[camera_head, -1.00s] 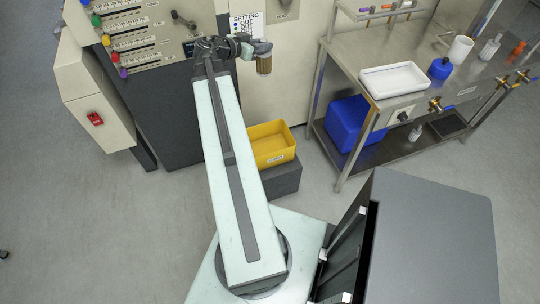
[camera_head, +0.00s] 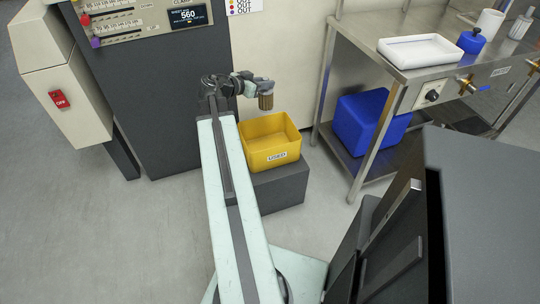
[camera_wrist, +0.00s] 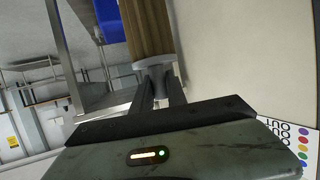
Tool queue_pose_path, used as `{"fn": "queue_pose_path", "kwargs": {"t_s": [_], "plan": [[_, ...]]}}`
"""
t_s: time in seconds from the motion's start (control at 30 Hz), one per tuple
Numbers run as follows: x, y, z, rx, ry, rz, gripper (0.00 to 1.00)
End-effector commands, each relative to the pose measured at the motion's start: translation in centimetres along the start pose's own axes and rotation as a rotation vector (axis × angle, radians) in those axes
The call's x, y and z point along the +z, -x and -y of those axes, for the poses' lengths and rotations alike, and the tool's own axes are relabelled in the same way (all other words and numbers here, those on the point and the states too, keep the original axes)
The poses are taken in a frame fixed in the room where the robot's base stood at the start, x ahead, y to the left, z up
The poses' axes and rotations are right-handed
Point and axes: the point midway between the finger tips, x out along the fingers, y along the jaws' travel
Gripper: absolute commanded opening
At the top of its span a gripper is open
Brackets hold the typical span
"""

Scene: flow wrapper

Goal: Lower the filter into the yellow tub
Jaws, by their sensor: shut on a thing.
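The filter (camera_head: 266,100) is a short brown ribbed cylinder with a grey end. My gripper (camera_head: 256,84) is shut on it, and the filter hangs upright above the back part of the yellow tub, apart from it as far as I can see. In the wrist view the filter (camera_wrist: 148,30) sits between the fingers of my gripper (camera_wrist: 158,88), held by its grey end. The yellow tub (camera_head: 272,158) stands open on a dark grey block, with a white label on its front. The part of its floor that I see looks empty.
The dark grey block (camera_head: 283,190) stands on the floor. To the right is a steel bench (camera_head: 385,70) with a blue bin (camera_head: 372,120) on its lower shelf and a white tray (camera_head: 420,50) on top. A grey machine (camera_head: 150,110) stands at left.

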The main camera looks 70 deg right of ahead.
Motion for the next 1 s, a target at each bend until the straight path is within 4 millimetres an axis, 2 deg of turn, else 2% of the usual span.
{"fn": "queue_pose_path", "kwargs": {"t_s": [0.13, 0.27, 0.7, 0.8, 1.0], "plan": [[0.0, 0.0, 0.0, 0.0, 0.0, 0.0, 0.0], [1.1, -0.5, 0.0, 0.0, 0.0, 0.0, 0.0], [8.8, -3.3, -0.1, 0.001, 0.0, 0.0, 0.0], [9.4, -3.5, -0.1, 0.001, 0.0, 0.0, 0.0], [9.2, -3.5, -0.1, 0.002, -0.001, 0.0, 0.0]]}}
